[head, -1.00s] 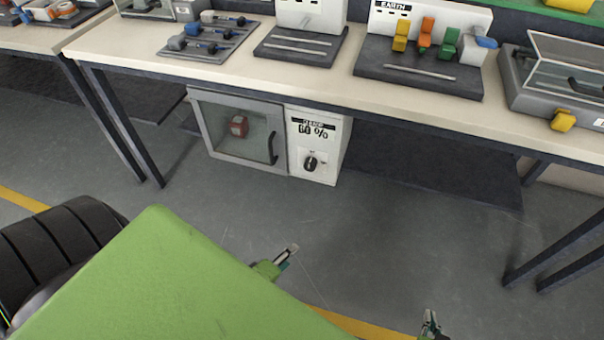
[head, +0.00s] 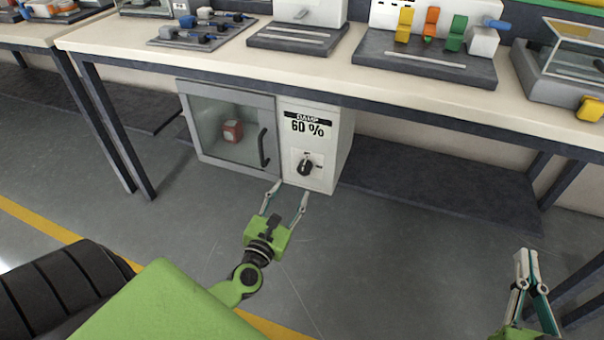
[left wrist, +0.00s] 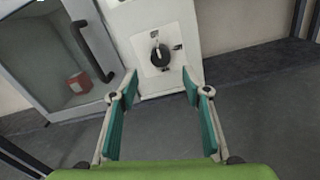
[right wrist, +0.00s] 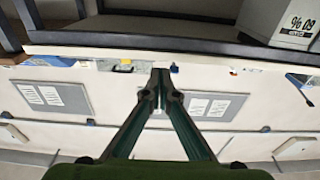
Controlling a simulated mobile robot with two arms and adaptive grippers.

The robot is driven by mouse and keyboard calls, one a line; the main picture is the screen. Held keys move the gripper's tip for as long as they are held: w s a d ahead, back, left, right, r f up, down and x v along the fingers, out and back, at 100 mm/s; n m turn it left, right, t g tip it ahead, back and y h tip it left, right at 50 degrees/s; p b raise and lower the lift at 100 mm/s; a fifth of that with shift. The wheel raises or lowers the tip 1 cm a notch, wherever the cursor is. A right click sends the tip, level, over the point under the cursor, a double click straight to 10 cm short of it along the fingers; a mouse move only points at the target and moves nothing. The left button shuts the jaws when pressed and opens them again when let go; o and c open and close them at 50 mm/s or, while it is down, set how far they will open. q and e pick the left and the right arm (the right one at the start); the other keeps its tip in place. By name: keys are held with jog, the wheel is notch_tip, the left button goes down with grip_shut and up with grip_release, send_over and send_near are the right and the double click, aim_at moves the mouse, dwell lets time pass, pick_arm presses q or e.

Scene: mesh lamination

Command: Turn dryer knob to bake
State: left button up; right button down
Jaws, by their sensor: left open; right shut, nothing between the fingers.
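The dryer (head: 318,140) is a white cabinet with a glass door, under the workbench. Its label reads "60 %" in the head view. The black dryer knob (head: 305,165) sits on a light plate low on its front panel; it also shows in the left wrist view (left wrist: 160,56). My left gripper (head: 287,192) is open and empty, in front of and a little below the knob, apart from it. In the left wrist view the knob lies beyond the gap between the fingertips. My right gripper (head: 526,252) is shut and empty, off to the right, away from the dryer.
The dryer's glass door (head: 228,130) is shut, with a dark handle (head: 263,148) left of the knob and a red block (head: 232,131) inside. The workbench top (head: 330,73) overhangs the dryer. A table leg (head: 107,125) stands to the left. The floor ahead is clear.

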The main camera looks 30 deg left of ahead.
aim_at(303, 171)
pick_arm(q)
jog(key=x, duration=0.7)
jog(key=shift+w, duration=0.4)
jog(key=shift+w+a, duration=0.2)
jog(key=shift+w, duration=0.4)
pick_arm(e)
jog(key=shift+s+a+r+t, duration=0.1)
jog(key=shift+r+t, duration=0.5)
jog(key=shift+r, duration=0.5)
pick_arm(q)
jog(key=c, duration=1.1)
pick_arm(e)
jog(key=shift+f, duration=0.1)
